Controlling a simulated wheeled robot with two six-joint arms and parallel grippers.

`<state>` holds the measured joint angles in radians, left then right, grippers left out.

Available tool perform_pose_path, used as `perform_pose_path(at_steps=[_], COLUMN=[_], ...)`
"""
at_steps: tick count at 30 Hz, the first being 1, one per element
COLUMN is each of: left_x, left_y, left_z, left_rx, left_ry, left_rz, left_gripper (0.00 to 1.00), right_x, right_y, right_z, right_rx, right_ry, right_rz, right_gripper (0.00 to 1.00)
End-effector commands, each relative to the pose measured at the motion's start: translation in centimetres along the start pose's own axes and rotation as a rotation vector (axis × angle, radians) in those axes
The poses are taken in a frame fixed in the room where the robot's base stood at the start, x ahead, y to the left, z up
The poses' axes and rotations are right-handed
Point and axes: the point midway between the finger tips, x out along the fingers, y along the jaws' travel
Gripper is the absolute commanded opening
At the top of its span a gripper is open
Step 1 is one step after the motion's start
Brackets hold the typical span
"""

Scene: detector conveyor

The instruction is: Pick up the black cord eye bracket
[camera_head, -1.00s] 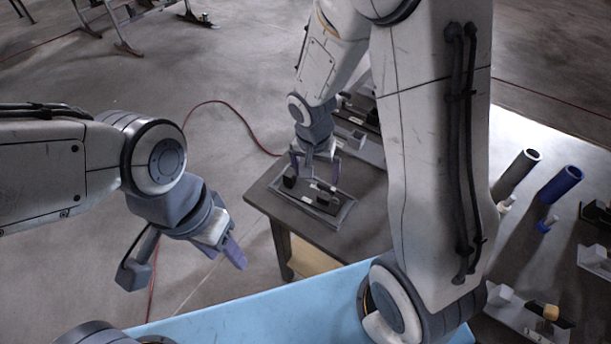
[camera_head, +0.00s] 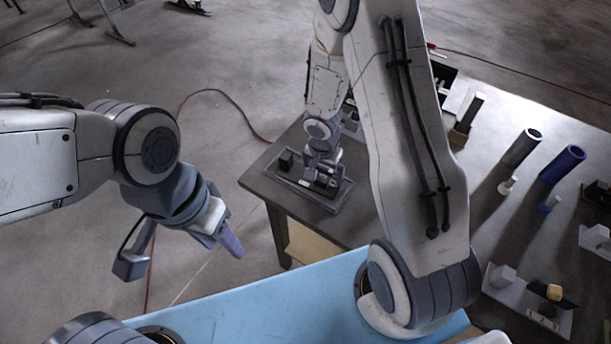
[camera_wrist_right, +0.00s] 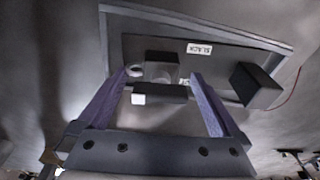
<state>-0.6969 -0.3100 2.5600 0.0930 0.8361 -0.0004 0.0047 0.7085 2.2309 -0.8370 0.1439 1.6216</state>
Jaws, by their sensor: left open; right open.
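A dark part (camera_wrist_right: 162,68), which looks like the black cord eye bracket, lies in a shallow grey tray (camera_wrist_right: 290,46) in the right wrist view. A small ring-like shape (camera_wrist_right: 134,70) shows at its left. My right gripper (camera_wrist_right: 160,78) is open, its two fingers on either side of the part; I cannot tell whether they touch it. In the head view my right gripper (camera_head: 322,174) is low over the tray (camera_head: 346,193) and hides much of its contents. My left gripper (camera_head: 224,240) is open and empty, away from the table.
A black block (camera_wrist_right: 256,86) lies in the tray beside the right finger; it also shows in the head view (camera_head: 285,160). A "BLACK" label (camera_wrist_right: 199,48) lies in the tray. Grey (camera_head: 522,148) and blue (camera_head: 562,164) cylinders stand on the right-hand surface. A light-blue surface (camera_head: 270,305) is in front.

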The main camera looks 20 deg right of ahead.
Motion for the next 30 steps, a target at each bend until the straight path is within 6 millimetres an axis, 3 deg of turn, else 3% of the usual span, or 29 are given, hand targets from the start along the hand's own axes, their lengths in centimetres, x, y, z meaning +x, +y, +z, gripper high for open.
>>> perform_pose_path(at_steps=[8,9,15,17,30], left_x=[0.28,0.28,0.28,0.28,-0.26], left_y=[-0.02,-0.02,-0.02,-0.02,0.02], left_z=[0.01,0.01,0.01,0.01,-0.01], left_rx=[0.0,0.0,0.0,0.0,0.0], left_ry=[0.0,0.0,0.0,0.0,0.0], left_rz=[0.0,0.0,0.0,0.0,0.0], left_gripper=[0.5,0.5,0.5,0.5,0.5], right_x=[0.56,0.56,0.54,0.54,-0.28], right_y=[-0.01,0.0,-0.01,-0.01,-0.08], right_z=[0.0,0.0,0.01,0.01,-0.18], right_rx=[0.0,0.0,-0.001,-0.001,-0.001], right_ry=[0.0,0.0,0.0,0.0,0.002], right_rz=[0.0,0.0,0.0,0.0,-0.002], right_gripper=[1.0,0.96,0.2,0.0,0.0])
